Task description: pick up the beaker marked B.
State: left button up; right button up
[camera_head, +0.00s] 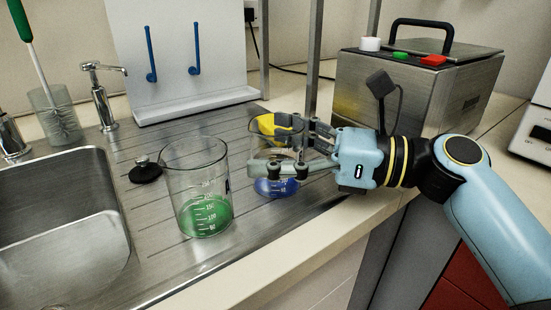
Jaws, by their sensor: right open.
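A clear glass beaker with green liquid (207,213) stands upright on the steel drainboard. A dark mark shows at its right edge, but no letter is legible. A second glass beaker with blue liquid (277,187) stands behind it to the right. My right gripper (268,150) is open, with its fingers reaching left across the upper part of the blue-liquid beaker and hiding much of it. I cannot tell whether the fingers touch the glass. No letter B is readable on either beaker. My left gripper is out of view.
A yellow item (270,125) shows at the blue-liquid beaker's rim, partly hidden. The sink (60,230) lies left, with a black stopper (145,172) beside the green-liquid beaker. A steel box with a handle (430,95) stands behind my right arm. The drainboard's front edge is clear.

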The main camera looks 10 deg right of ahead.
jog(key=c, duration=1.3)
jog(key=shift+r, duration=0.1)
